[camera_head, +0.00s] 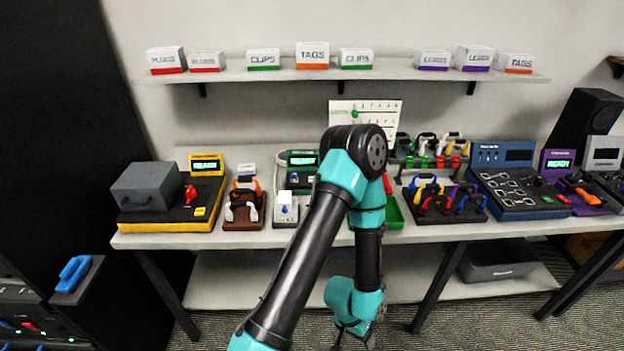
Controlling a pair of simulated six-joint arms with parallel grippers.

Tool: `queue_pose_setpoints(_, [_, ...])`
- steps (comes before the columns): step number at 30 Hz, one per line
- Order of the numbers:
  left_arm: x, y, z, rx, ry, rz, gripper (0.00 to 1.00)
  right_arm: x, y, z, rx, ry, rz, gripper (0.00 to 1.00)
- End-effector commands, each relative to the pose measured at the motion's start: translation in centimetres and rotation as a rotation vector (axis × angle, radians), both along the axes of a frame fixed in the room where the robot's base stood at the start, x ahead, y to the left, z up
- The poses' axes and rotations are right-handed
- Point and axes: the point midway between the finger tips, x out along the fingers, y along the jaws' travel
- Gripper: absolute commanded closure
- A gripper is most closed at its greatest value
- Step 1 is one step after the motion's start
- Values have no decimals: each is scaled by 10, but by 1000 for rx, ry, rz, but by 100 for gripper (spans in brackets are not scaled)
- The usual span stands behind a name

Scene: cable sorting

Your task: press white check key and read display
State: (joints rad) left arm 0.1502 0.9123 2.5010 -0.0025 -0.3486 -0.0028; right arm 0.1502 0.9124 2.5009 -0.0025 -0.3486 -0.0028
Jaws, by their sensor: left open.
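A small pale box with a white key (285,198) on top stands at the front of the table, left of my arm. Behind it is a dark green unit with a lit display (302,160); its green text is small and seems to read READY. My left arm rises in front of the table, bends at its elbow and hangs down. My left gripper (350,338) is low, below the tabletop and near the bottom edge, open and apart from the key. The arm hides part of the table middle. My right gripper is not in view.
A yellow-based unit (172,222) with a READY display stands at the left. Cable racks (244,208) and a blue panel (519,198) line the table (440,233). A shelf (340,73) of labelled boxes hangs above. A lower shelf (235,290) lies near the gripper.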

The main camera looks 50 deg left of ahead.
Motion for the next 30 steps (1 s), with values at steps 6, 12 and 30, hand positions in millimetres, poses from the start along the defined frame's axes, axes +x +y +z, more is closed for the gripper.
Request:
queue_pose_setpoints(6, [0, 0, 0, 0, 0, 0, 37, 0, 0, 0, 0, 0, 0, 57])
queue_pose_setpoints(12, [0, 0, 0, 0, 0, 0, 56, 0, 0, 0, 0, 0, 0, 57])
queue_pose_setpoints(30, [0, 0, 0, 0, 0, 0, 100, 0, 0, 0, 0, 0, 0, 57])
